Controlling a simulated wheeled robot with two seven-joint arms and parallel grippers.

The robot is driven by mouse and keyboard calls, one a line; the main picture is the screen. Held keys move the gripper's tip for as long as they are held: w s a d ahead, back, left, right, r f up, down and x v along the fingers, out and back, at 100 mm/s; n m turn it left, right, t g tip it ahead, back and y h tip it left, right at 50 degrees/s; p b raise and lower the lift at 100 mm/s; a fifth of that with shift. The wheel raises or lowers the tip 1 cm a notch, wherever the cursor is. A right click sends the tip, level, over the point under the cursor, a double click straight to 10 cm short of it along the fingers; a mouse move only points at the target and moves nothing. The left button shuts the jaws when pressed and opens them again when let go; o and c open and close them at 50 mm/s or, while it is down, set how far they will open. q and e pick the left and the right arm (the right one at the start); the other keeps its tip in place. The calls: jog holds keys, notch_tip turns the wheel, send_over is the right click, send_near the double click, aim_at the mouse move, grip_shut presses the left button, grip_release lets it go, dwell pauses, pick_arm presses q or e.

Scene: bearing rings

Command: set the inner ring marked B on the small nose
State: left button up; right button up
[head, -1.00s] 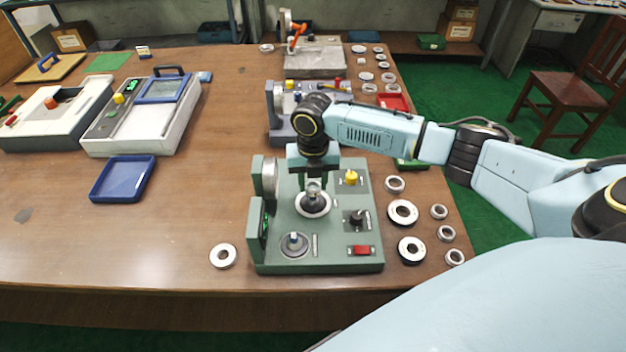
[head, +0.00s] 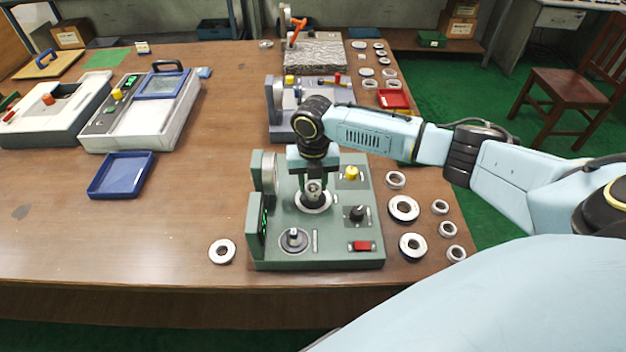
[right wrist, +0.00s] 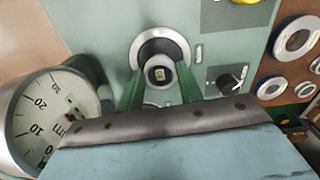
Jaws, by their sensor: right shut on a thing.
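The green gauge stand (head: 335,232) stands near the table's front edge. It has a rear nose with a dark and white round collar (right wrist: 160,42) and a front nose (head: 294,237) on a grey disc. My right gripper (head: 314,188) points down over the rear nose, its fingers shut on a small silver ring (head: 314,194). In the right wrist view the green fingers flank a post with a pale square tip (right wrist: 160,73). Whether the ring is around the post or just above it cannot be told. No letter B is legible. My left gripper is out of view.
A round dial (right wrist: 45,122) stands left of the fingers. The stand carries a yellow knob (head: 351,173), a black knob (head: 357,213) and a red switch (head: 362,246). Loose rings lie right of it, including a large one (head: 403,209); another (head: 222,251) lies left. A blue tray (head: 120,176) is farther left.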

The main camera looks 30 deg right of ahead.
jog(key=shift+f+b, duration=0.65)
jog(key=shift+f, duration=0.7)
jog(key=o, duration=1.1)
jog(key=shift+r, duration=0.1)
jog(key=shift+r, duration=0.1)
notch_tip(320, 180, up, 13)
jog(key=shift+r+p, duration=0.1)
jog(key=shift+p, duration=0.45)
